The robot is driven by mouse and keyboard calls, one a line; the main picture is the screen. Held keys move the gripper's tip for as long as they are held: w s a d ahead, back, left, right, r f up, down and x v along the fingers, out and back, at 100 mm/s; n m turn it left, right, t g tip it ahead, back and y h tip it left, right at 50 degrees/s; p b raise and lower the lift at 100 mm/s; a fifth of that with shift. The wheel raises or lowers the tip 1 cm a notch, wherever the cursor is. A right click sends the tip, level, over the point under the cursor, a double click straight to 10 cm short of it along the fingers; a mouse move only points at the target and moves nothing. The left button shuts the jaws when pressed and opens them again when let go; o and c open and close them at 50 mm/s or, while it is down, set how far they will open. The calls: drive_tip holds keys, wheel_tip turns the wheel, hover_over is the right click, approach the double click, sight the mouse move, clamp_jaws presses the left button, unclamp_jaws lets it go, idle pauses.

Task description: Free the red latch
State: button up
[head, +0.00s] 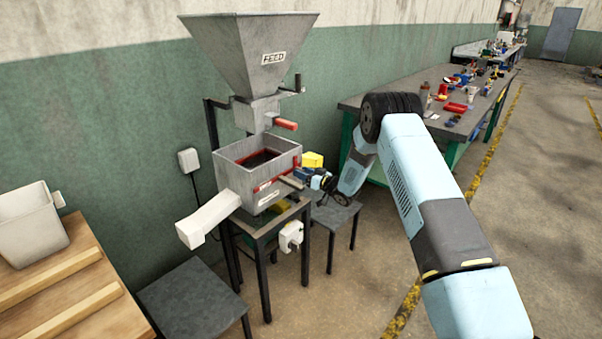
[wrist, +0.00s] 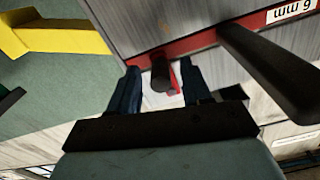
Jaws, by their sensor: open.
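The red latch (wrist: 174,82) shows in the wrist view as a small red piece beside a dark round stub (wrist: 160,74), against the grey wall of the sieve box. My gripper (wrist: 161,68) is open, with one blue-black finger on each side of the stub and latch. I cannot tell whether either finger touches them. In the head view my gripper (head: 319,182) is at the right side of the grey box (head: 240,176), and the latch cannot be made out clearly there.
A dark bar handle (wrist: 268,72) sticks out from the box beside my right finger, near a "6 mm" label (wrist: 291,11). A yellow part (wrist: 60,38) is at the upper left. The feed hopper (head: 250,45) with a red-gripped lever (head: 285,124) stands above the box. A white chute (head: 207,218) points left.

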drive_tip(key=shift+x, duration=0.95)
